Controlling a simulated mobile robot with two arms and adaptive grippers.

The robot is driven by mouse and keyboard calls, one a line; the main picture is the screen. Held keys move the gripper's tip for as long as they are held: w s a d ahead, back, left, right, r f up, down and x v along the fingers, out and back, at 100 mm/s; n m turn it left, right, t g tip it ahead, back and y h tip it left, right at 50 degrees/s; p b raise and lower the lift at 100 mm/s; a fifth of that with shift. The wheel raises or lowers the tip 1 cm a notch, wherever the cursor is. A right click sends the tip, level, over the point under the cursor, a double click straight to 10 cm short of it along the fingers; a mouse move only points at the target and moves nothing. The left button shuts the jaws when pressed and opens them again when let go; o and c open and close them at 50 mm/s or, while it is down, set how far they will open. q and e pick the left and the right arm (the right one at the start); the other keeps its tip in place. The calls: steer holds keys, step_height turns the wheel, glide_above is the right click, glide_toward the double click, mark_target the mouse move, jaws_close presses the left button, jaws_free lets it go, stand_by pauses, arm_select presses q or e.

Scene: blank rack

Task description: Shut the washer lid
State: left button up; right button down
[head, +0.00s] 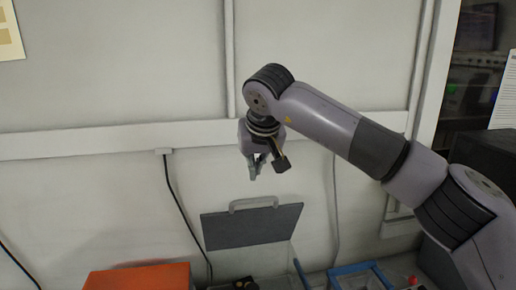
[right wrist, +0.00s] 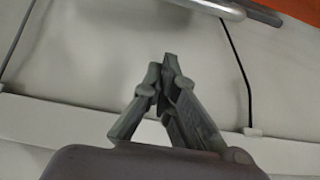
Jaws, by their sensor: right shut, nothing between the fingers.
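The washer lid (head: 252,228) is a dark grey flat panel with a light grey handle (head: 253,203) along its top edge. It stands raised, close to upright, in the lower middle of the head view. My right gripper (head: 254,174) is above the lid's handle in the picture, pointing down, apart from it. In the right wrist view its fingers (right wrist: 167,66) come together, shut and empty. A grey bar, seemingly the lid's handle (right wrist: 212,7), is cut off at that view's top edge. The washer body below the lid is mostly out of frame. My left gripper is not in view.
An orange box (head: 138,277) stands left of the lid. A blue-rimmed container (head: 360,271) is to its right. A black cable (head: 180,205) hangs down the pale wall behind. The space around my right gripper is clear.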

mark_target(258, 209)
steer(key=shift+s+d+f+p, duration=0.15)
steer(key=shift+s+f+p, duration=0.6)
steer(key=shift+f, duration=0.35)
steer(key=shift+s+d+f, duration=0.1)
steer(key=shift+s+d, duration=0.05)
steer(key=shift+s, duration=0.55)
steer(key=shift+w+f, duration=0.1)
